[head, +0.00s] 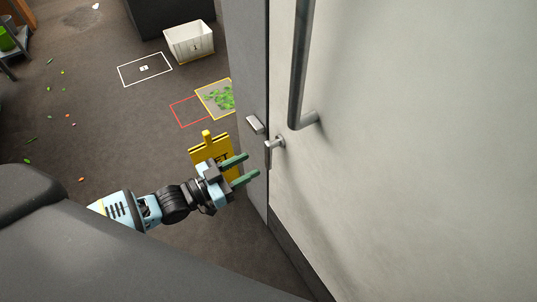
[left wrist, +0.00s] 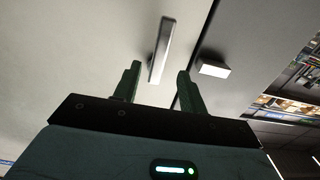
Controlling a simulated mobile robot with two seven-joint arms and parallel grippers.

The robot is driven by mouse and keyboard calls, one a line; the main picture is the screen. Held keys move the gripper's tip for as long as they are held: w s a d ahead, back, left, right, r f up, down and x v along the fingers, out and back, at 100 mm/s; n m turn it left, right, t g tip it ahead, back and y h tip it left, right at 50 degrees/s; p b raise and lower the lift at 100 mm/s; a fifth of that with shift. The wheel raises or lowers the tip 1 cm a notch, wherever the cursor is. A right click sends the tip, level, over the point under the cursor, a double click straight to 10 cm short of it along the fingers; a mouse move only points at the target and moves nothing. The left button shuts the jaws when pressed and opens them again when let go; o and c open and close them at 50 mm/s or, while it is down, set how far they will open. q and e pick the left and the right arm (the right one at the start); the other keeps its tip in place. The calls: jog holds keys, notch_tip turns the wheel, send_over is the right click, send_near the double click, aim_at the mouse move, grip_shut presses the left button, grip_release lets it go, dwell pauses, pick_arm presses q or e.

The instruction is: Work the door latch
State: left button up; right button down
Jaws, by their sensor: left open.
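The pale door (head: 400,130) fills the right side of the head view. Its small metal latch lever (head: 273,150) sits near the door's edge, and a short metal block (head: 255,124) is on the dark frame beside it. My left gripper (head: 251,165) has green fingers and is open and empty, just left of and below the latch lever. In the left wrist view, the latch lever (left wrist: 160,48) appears above the gap between the fingertips (left wrist: 159,68), apparently apart from them. The metal block (left wrist: 213,68) is to its right. My right gripper is not in view.
A long vertical bar handle (head: 301,65) stands out above the latch. A yellow sign (head: 197,155) stands behind my left gripper, partly hidden. A white bin (head: 189,48), white and red floor outlines and a mat with green pieces (head: 208,90) lie farther off. Small litter dots the floor at left.

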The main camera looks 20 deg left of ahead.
aim_at(266, 157)
pick_arm(q)
jog(key=x, duration=0.7)
jog(key=shift+w+d, duration=0.1)
jog(key=shift+w, duration=0.05)
jog(key=shift+c, duration=0.3)
grip_shut()
